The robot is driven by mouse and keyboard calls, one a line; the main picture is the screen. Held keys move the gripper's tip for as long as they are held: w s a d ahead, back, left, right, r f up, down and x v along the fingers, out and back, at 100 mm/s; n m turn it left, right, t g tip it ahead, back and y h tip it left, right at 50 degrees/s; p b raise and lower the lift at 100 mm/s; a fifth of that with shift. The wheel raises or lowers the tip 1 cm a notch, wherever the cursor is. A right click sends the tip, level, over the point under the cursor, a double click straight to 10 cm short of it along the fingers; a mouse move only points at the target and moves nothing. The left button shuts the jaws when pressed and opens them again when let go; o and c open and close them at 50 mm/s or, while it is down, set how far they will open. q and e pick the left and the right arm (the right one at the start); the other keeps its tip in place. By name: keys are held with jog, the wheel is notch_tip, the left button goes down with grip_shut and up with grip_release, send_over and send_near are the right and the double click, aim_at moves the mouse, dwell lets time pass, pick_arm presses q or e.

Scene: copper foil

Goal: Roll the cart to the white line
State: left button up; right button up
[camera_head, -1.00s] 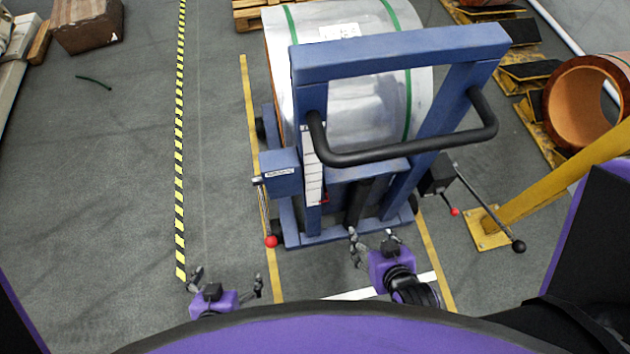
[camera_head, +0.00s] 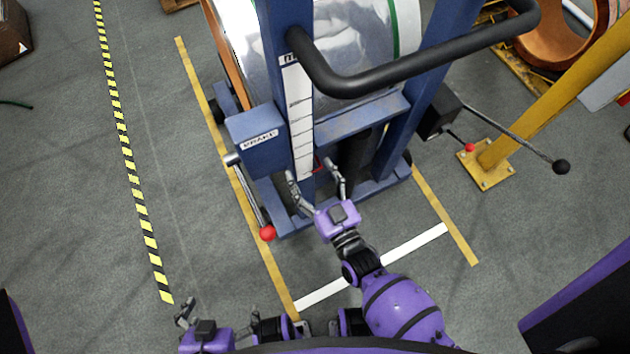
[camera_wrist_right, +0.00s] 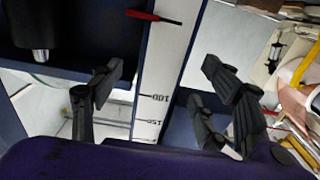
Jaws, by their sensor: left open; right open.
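The blue cart (camera_head: 285,25) carries a silver foil coil and has a black push handle (camera_head: 420,75) across its near side. The white line (camera_head: 415,247) lies on the floor just in front of the cart, partly behind my right arm. My right gripper (camera_head: 316,172) is open and empty at the cart's lower frame, below the handle. In the right wrist view its fingers (camera_wrist_right: 165,78) are spread on either side of a white scale strip (camera_wrist_right: 168,60) with a red pointer; contact is unclear. My left gripper (camera_head: 220,312) is open and empty, low over the floor, left of the lane.
A brake box (camera_head: 256,140) and a red-knobbed lever (camera_head: 267,232) are at the cart's left. A black-knobbed lever (camera_head: 561,166) sticks out right, near a yellow post (camera_head: 535,100). Yellow lines (camera_head: 262,235) flank the cart.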

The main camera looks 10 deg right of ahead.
aim_at(304, 164)
jog(key=x, duration=0.6)
grip_shut()
dwell(0.4)
jog(key=shift+s, duration=0.2)
